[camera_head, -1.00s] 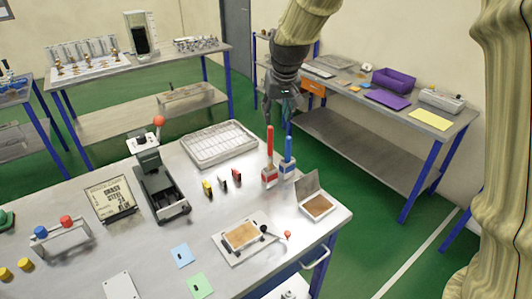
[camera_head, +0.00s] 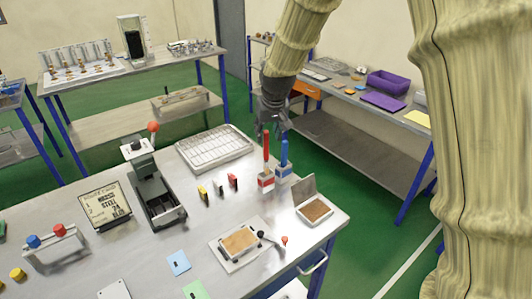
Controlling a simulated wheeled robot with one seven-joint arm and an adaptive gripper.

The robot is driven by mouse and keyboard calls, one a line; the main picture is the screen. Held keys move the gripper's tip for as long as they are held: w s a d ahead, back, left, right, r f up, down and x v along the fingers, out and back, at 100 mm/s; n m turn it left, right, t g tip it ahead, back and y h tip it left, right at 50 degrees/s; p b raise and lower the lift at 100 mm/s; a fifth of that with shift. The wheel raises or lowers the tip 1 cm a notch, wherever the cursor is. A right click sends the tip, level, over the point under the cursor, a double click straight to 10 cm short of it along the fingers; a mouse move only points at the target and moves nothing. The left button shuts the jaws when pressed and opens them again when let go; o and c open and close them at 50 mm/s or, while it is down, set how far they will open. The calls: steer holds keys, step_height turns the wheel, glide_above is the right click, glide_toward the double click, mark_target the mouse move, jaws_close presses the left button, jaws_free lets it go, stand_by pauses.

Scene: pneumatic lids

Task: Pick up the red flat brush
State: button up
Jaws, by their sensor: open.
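The red flat brush (camera_head: 266,162) stands upright on the metal table (camera_head: 330,226), its red handle pointing up and a pale, red-marked head at the bottom. A similar blue brush (camera_head: 284,159) stands close on its right. My gripper (camera_head: 271,133) is open above the two brushes, fingers pointing down. Its fingertips are near the tops of the handles in the picture. I cannot tell whether they touch or how the fingers sit in depth.
A wire-like metal tray (camera_head: 214,149) lies behind and left of the brushes. Small coloured blocks (camera_head: 218,187) stand to their left. An open hinged box (camera_head: 314,209) sits to the right, a brown pad (camera_head: 238,242) in front. A lever press (camera_head: 155,190) stands further left.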

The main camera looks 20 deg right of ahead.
mark_target(265, 138)
steer(key=x, duration=0.1)
steer(key=p+x, duration=0.1)
steer(key=x, duration=0.1)
steer(key=shift+a+f+p, duration=0.15)
steer(key=shift+a+p, duration=0.15)
steer(key=shift+p, duration=0.1)
steer(key=shift+x, duration=0.8)
steer(key=shift+s, duration=0.1)
jaws_close()
